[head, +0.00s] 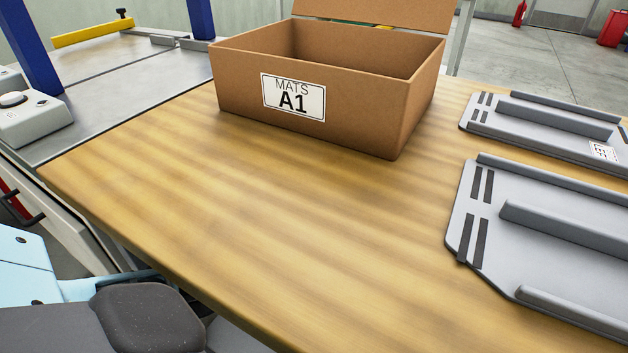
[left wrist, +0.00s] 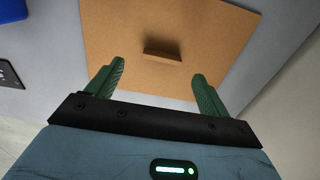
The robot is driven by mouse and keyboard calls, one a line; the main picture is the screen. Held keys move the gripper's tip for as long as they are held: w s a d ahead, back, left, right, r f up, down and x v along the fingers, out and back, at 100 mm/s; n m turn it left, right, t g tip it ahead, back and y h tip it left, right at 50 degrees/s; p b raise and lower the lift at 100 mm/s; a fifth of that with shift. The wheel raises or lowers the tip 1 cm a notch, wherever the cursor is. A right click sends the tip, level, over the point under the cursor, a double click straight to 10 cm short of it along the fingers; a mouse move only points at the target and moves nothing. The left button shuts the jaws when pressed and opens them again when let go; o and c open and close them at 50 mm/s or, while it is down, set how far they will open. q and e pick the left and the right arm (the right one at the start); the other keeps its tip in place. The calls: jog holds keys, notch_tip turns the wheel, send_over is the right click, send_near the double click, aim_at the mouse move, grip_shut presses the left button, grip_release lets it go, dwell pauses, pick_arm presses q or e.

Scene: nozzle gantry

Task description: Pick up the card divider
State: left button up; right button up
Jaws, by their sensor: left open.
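The card divider (left wrist: 215,40) appears in the left wrist view as a flat brown card sheet on a grey surface. A small raised brown tab (left wrist: 163,50) stands near its middle. My left gripper (left wrist: 158,72) has two green fingers spread apart, with nothing between them. The fingertips lie on either side of the tab in the picture; the gap in height cannot be told. In the head view neither gripper shows, and I do not see the divider there.
An open cardboard box (head: 355,115) labelled MATS A1 stands on the wooden table (head: 270,210). Two grey trays (head: 485,270) (head: 530,120) lie at the table's right. The table's middle is clear. A blue post (head: 30,50) stands at the left.

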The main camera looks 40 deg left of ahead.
pick_arm(q)
notch_tip(320, 180, down, 5)
jog(key=b, duration=0.3)
jog(key=shift+s+a+r, duration=0.1)
jog(key=shift+s+a, duration=0.05)
jog(key=shift+f, duration=0.25)
jog(key=shift+r, duration=0.1)
jog(key=shift+c, duration=0.4)
jog(key=c, duration=1)
